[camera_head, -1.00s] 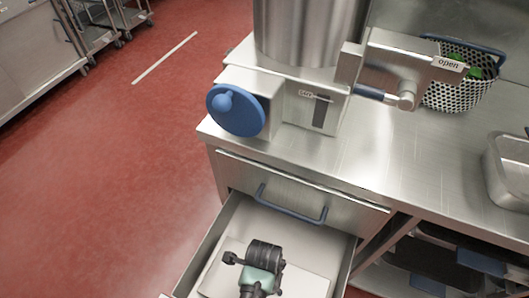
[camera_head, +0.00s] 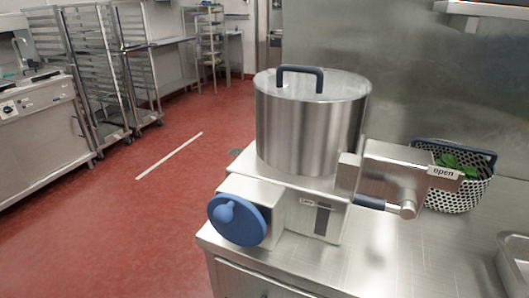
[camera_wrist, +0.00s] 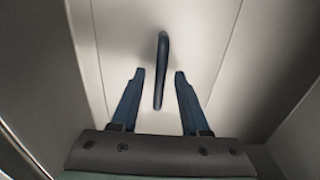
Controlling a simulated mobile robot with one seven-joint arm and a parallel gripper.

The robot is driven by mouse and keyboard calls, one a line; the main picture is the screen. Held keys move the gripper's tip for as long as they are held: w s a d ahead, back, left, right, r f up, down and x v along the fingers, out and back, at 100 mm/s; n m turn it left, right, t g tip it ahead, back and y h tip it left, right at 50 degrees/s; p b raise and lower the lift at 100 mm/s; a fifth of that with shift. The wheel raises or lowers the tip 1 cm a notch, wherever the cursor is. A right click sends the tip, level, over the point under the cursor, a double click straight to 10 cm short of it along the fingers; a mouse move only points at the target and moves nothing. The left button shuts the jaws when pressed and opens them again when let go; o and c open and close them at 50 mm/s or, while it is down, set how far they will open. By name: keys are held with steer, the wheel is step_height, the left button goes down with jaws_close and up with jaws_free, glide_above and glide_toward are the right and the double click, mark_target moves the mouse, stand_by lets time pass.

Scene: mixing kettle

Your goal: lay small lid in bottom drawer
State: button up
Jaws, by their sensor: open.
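In the wrist view, a pale flat rectangular panel, apparently the small lid (camera_wrist: 205,45), lies below my gripper with a dark blue bar handle (camera_wrist: 161,70) standing on it. My gripper (camera_wrist: 159,73) is open, with one finger on each side of the handle and gaps between. Metal walls, apparently of the open bottom drawer (camera_wrist: 287,55), flank the panel. My gripper and the open drawer are outside the current head view.
The steel kettle (camera_head: 310,125) stands on the counter (camera_head: 385,245) with a blue-handled lid on top. A blue round knob disc (camera_head: 238,222) sticks out at its front left. A perforated basket (camera_head: 450,195) stands at right. Red floor is clear at left.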

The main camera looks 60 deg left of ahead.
step_height(320, 180, up, 12)
steer(key=p, duration=0.3)
steer(key=shift+r, duration=0.15)
stand_by(0.5)
